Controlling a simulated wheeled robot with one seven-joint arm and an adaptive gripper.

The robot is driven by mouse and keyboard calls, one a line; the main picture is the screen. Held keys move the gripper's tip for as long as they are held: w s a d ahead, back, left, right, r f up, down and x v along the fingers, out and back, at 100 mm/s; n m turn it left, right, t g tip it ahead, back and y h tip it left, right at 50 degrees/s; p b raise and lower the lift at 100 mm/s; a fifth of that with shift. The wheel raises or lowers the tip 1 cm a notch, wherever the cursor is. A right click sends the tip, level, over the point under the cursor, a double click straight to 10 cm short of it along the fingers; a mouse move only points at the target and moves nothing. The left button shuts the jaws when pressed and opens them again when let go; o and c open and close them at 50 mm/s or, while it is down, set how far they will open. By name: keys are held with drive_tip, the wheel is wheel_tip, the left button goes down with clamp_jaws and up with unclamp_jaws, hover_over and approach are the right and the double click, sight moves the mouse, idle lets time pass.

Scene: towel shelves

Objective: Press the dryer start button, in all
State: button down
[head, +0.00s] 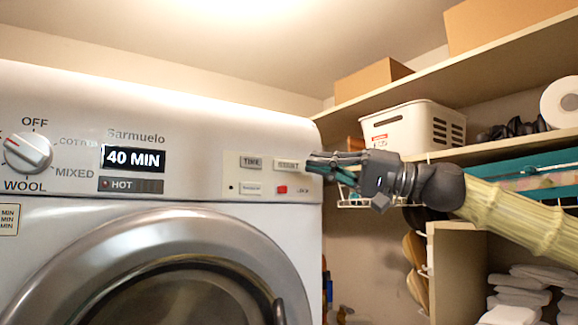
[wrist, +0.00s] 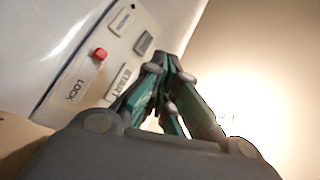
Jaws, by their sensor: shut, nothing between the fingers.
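The white dryer (head: 216,150) stands on the left in the head view. Its START button (head: 290,164) is a pale rectangle at the panel's right, beside the TIME button (head: 250,162). My gripper (head: 311,162) is shut and empty, with its fingertips just right of the START button. In the wrist view, the START button (wrist: 121,82) lies left of my closed fingertips (wrist: 165,66), partly hidden by a finger. I cannot tell whether the fingertips touch the panel.
A red button (head: 282,190) sits below START. The dial (head: 28,152) and the display (head: 133,159) reading 40 MIN are further left. Shelves with a white basket (head: 414,126), a teal box (head: 520,172) and folded towels (head: 520,290) stand at the right.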

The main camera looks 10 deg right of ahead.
sight(275, 164)
drive_tip(key=shift+w+a, duration=0.4)
drive_tip(key=shift+w, duration=0.65)
drive_tip(key=shift+w+a, duration=0.4)
drive_tip(key=shift+w, duration=0.65)
drive_tip(key=shift+w+a, duration=0.4)
drive_tip(key=shift+w, duration=0.65)
drive_tip(key=shift+w+b, duration=0.15)
drive_tip(key=shift+b, duration=0.2)
drive_tip(key=shift+w+a, duration=0.2)
drive_tip(key=shift+w, duration=0.05)
drive_tip(key=shift+w+a+b, duration=0.15)
drive_tip(key=shift+w+b, duration=0.2)
drive_tip(key=shift+w, duration=0.05)
drive_tip(key=shift+s, duration=0.15)
drive_tip(key=shift+s+d+b, duration=0.3)
drive_tip(key=shift+s+b, duration=0.05)
drive_tip(key=shift+s, duration=0.3)
drive_tip(key=shift+s+d+b, duration=0.2)
drive_tip(key=shift+s+d, duration=0.1)
drive_tip(key=shift+s, duration=0.5)
drive_tip(key=shift+s+d+b, duration=0.2)
drive_tip(key=shift+s+d, duration=0.05)
drive_tip(key=shift+s, duration=0.55)
drive_tip(key=shift+s+d+b, duration=0.2)
drive_tip(key=shift+s+d, duration=0.1)
drive_tip(key=shift+s, duration=0.5)
